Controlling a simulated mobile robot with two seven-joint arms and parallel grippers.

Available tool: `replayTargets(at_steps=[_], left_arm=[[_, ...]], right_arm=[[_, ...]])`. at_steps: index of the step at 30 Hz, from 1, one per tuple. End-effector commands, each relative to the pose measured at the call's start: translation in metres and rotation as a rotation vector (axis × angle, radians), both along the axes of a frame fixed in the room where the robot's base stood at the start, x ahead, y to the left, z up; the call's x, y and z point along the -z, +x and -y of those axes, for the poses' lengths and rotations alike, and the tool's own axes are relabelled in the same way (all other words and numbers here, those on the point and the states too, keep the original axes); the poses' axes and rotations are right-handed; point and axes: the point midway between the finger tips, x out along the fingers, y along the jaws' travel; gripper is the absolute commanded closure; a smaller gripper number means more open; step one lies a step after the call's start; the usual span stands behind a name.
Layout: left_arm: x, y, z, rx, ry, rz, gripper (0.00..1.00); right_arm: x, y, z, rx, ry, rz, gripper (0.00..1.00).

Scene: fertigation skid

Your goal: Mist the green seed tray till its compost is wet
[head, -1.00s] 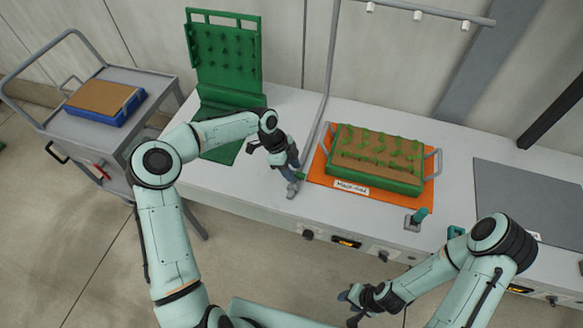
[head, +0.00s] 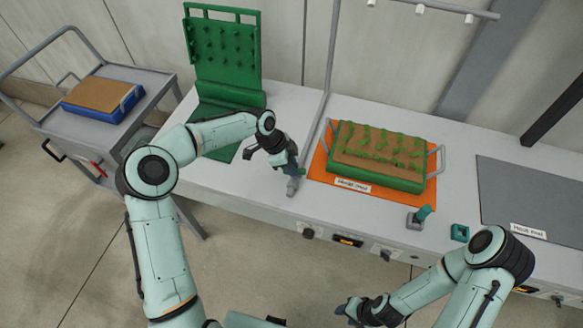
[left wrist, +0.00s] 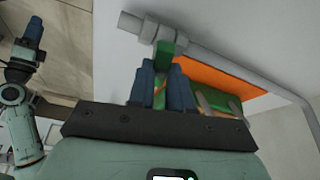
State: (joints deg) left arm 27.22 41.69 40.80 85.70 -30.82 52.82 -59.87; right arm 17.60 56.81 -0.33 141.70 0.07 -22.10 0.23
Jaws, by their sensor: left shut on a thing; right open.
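The green seed tray (head: 375,178), with brown compost and rows of green seedlings, sits on an orange mat (head: 318,165) in the head view. Above it is a grey spray bar (head: 445,11) with white nozzles; I see no spray. My left gripper (head: 290,167) is left of the tray. In the left wrist view its blue fingers (left wrist: 163,88) are shut on a green lever (left wrist: 165,58) at a grey valve (left wrist: 148,27) on the pipe. The valve also shows in the head view (head: 293,186). My right gripper (head: 348,310) is open and empty, in front of the bench.
A green pegged panel (head: 225,50) stands behind my left forearm. A blue tray (head: 98,108) of brown compost is on a grey cart (head: 50,120) at left. A teal-handled fixture (head: 420,216) and a small teal block (head: 460,232) are near the bench front.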

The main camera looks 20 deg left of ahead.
Motion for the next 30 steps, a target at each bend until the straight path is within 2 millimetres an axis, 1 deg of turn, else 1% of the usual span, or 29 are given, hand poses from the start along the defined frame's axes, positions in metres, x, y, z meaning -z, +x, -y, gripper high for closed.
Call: replayTargets(at_steps=[1,3,12,21,30], left_arm=[[0.004,-0.002,0.000,-0.043,0.004,0.007,1.00],[0.004,-0.002,0.000,-0.109,0.004,0.007,1.00],[0.002,-0.004,0.002,-0.394,0.000,0.009,1.00],[0.001,-0.006,0.005,-0.676,-0.002,0.009,1.00],[0.000,-0.007,0.007,-0.928,-0.003,0.009,1.00]], right_arm=[[0.012,-0.011,0.000,0.000,0.000,-0.012,0.55],[0.021,-0.018,0.000,0.001,0.000,-0.020,0.55],[0.057,-0.040,0.000,0.000,0.000,-0.046,0.55],[0.087,-0.054,0.000,0.000,0.000,-0.060,0.55],[0.108,-0.061,0.000,0.000,0.000,-0.069,0.55]])
